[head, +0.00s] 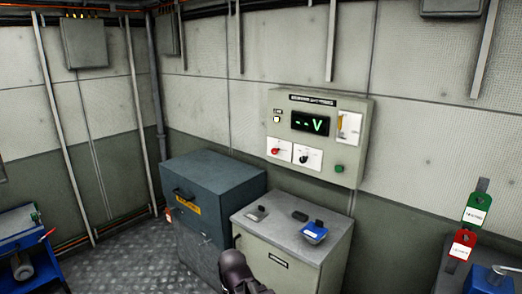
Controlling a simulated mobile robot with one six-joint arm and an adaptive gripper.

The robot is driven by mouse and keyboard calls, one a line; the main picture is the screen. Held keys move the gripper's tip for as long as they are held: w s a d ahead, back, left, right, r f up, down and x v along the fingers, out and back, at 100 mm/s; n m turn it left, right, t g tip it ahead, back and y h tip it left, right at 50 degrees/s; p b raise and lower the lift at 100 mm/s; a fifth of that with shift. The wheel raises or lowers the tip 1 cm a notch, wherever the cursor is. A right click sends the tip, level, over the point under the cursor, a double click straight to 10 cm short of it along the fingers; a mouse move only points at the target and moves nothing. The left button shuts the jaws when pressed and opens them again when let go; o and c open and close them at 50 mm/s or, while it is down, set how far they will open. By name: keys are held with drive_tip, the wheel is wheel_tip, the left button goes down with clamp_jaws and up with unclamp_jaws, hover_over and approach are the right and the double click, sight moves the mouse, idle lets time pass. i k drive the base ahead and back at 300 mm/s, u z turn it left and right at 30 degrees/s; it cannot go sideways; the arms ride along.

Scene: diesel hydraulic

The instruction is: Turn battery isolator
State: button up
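A beige control panel (370,115) hangs on the back wall, with a dark display (310,123) showing green dashes and a V. Under the display, a red rotary knob (275,151) sits on a white plate at the left. A black rotary knob (304,158) sits on a second white plate beside it. The labels are too small to read, so I cannot tell for certain which knob is the battery isolator. Part of my dark arm shows at the bottom middle, below and in front of the panel. My gripper's fingers are not in view.
A grey cabinet (262,262) stands below the panel, with a blue-topped device (314,232) and small dark items on top. A blue-grey box (232,187) stands to its left. Green (475,210) and red (461,245) tags stand at right. Patterned floor (120,262) is clear at left.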

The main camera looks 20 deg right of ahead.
sight(274, 151)
drive_tip(key=u, duration=0.05)
drive_tip(key=i, duration=1.1)
drive_tip(key=z, duration=0.4)
